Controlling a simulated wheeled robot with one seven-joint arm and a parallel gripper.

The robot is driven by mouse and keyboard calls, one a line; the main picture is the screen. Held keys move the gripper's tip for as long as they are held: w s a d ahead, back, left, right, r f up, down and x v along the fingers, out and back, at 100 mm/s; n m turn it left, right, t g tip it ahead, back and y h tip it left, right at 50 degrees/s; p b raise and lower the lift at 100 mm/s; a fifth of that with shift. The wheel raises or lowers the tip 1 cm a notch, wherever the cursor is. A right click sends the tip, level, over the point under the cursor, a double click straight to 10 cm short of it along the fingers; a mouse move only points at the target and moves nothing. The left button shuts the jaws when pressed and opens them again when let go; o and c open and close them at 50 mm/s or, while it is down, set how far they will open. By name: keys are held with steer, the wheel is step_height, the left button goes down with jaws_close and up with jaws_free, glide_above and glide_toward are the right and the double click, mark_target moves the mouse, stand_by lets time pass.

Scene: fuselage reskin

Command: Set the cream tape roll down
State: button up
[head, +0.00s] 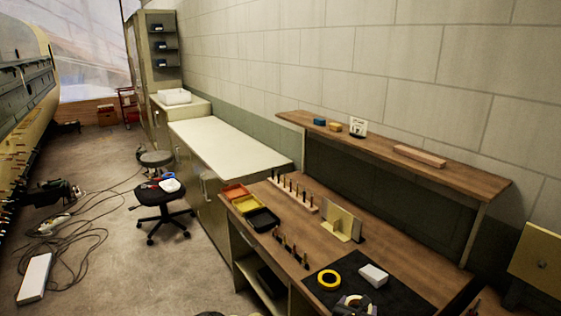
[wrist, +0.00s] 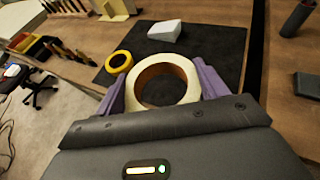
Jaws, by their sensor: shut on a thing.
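The cream tape roll (wrist: 163,58) is held between the two purple fingers of my gripper (wrist: 160,78), one finger on each side. Its brown inner core shows in the wrist view. The roll appears over the black mat (wrist: 222,50); I cannot tell whether it touches it. In the head view my gripper (head: 355,302) is at the bottom edge, partly cut off, over the near part of the mat (head: 405,294). My gripper hides the near side of the roll.
A yellow tape roll (head: 320,281) and a white block (head: 374,275) lie on the mat beyond my gripper. A bookend-like cream stand (head: 342,222), peg racks (head: 292,251) and coloured trays (head: 246,204) occupy the wooden bench to the left. The mat's right side is clear.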

steer(key=s+a+f+n+t+y, duration=0.1)
steer(key=s+a+f+n+y, duration=0.2)
steer(key=a+f+n+y, duration=0.3)
step_height(320, 180, down, 10)
steer(key=a+b, duration=0.1)
steer(key=b, duration=0.9)
steer(key=shift+s+a+m+t, duration=0.15)
steer(key=shift+s+m+t, duration=0.1)
steer(key=shift+m+t, duration=0.05)
